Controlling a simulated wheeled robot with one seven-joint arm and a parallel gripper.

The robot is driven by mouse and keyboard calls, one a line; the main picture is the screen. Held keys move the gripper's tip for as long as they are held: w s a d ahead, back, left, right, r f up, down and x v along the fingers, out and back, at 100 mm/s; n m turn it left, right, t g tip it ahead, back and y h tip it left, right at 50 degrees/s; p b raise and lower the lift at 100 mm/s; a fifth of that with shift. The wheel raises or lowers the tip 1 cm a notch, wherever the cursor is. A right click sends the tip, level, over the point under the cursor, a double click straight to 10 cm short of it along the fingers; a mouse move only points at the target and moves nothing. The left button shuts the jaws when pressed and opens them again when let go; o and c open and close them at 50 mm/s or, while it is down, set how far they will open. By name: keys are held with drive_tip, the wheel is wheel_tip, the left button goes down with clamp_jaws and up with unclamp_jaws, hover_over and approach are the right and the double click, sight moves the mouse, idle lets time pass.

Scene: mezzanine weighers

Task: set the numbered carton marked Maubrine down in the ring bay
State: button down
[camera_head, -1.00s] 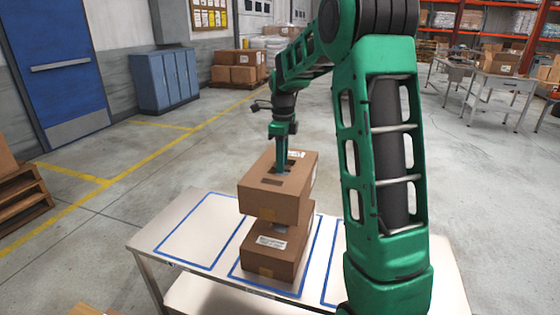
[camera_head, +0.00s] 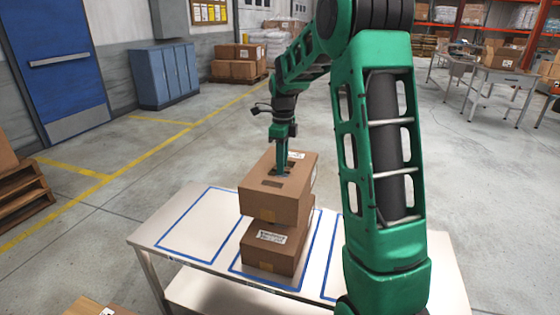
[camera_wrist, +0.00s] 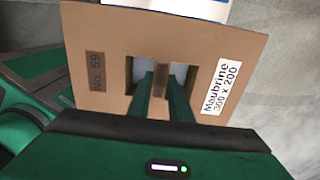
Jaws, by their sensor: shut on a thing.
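My gripper (camera_head: 282,172) points down and is shut on the strip between two square holes in the top of a brown carton (camera_head: 268,206). In the wrist view this carton (camera_wrist: 110,88) has a white label reading "Maubrine 300 x 200" and a dark "No. 59" label; my gripper (camera_wrist: 162,88) is at its middle. The held carton is directly over a second brown carton (camera_head: 265,256) with a white label, in the table's middle blue outline. I cannot tell whether the two touch. Which outline is the ring bay cannot be read.
The white table (camera_head: 158,236) carries several blue outlines. The left outline (camera_head: 205,228) is empty; the right one is partly hidden by my arm. Another carton (camera_head: 90,308) shows at the bottom left edge. A pallet stack (camera_head: 22,195) stands at far left.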

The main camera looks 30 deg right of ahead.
drive_tip(key=shift+f, duration=4.8)
drive_tip(key=c, duration=1.5)
unclamp_jaws()
drive_tip(key=shift+c, duration=0.2)
